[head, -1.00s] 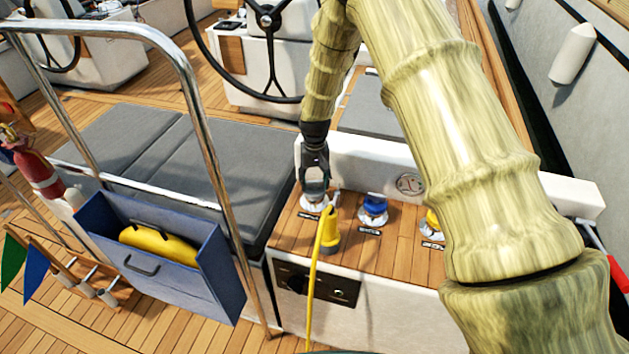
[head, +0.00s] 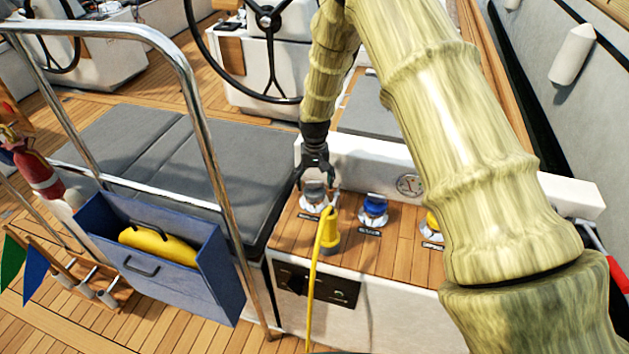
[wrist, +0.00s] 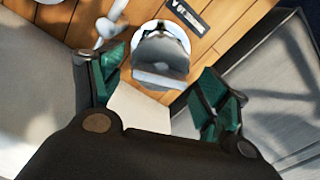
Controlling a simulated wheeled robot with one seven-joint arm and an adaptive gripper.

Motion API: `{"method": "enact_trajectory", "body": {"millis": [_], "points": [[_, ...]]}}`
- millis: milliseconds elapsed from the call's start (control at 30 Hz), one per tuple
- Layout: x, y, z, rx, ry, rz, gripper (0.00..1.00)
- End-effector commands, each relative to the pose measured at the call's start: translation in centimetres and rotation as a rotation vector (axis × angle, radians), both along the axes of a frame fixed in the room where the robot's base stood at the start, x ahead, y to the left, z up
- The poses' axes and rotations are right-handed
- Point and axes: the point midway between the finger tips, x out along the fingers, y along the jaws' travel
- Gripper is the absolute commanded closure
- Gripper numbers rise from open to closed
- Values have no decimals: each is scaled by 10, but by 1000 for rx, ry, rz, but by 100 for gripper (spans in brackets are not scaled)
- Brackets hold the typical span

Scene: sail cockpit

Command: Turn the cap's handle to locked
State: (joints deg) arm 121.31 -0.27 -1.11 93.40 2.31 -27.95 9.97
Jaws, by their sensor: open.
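The grey cap (head: 315,192) sits on a round pale base at the left end of the wooden-topped locker. In the wrist view the cap (wrist: 160,58) shows with its raised grey handle, beyond the fingertips and between them. A dark label lies beside it. My gripper (head: 315,182) points down just above the cap. In the wrist view my gripper (wrist: 160,88) has its green-padded fingers spread wide with nothing between the pads. I cannot tell from the handle whether it stands at locked.
A blue cap (head: 374,207) and a yellow cap (head: 432,222) stand to the right on the same top. A yellow plug with its cord (head: 328,233) rises close in front of the grey cap. A steel rail (head: 205,130) and blue box (head: 228,272) are at left.

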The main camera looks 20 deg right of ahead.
Motion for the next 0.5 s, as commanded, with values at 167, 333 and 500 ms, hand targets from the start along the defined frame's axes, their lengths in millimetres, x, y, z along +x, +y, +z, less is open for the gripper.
{"method": "enact_trajectory", "body": {"millis": [167, 333, 500], "points": [[1, 0, 8, 0, -2, 0, 25], [1, 0, 32, 0, -2, 0, 25], [1, 0, 63, 0, -3, 0, 25]]}}
